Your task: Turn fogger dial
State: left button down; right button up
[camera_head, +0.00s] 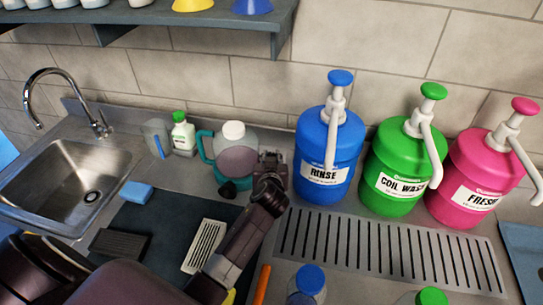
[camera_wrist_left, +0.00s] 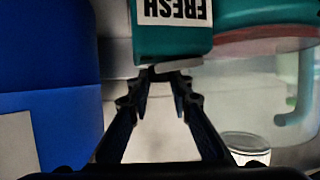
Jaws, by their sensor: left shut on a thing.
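The fogger (camera_head: 238,157) stands against the back wall, with a translucent body, white cap and teal handle. My left gripper (camera_head: 272,160) is at its right side in the head view. In the left wrist view, the fogger's teal housing (camera_wrist_left: 172,38) bears an upside-down FRESH label. The fingers of my left gripper (camera_wrist_left: 160,78) close together at the lower edge of this housing, shut on the small dial there. The dial is mostly hidden by the fingertips, so its setting cannot be read. My right gripper is not in view.
Blue RINSE (camera_head: 328,150), green COIL WASH (camera_head: 402,165) and pink FRESH (camera_head: 478,180) pump jugs stand to the right, behind a slotted drain (camera_head: 385,245). A sink (camera_head: 65,185), blue sponge (camera_head: 136,194) and small green-capped bottle (camera_head: 183,137) are left. A shelf (camera_head: 150,14) hangs above.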

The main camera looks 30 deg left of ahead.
pick_arm(q)
jog(key=c, duration=2)
grip_release()
jog(key=shift+s, duration=0.1)
jog(key=v, duration=1.2)
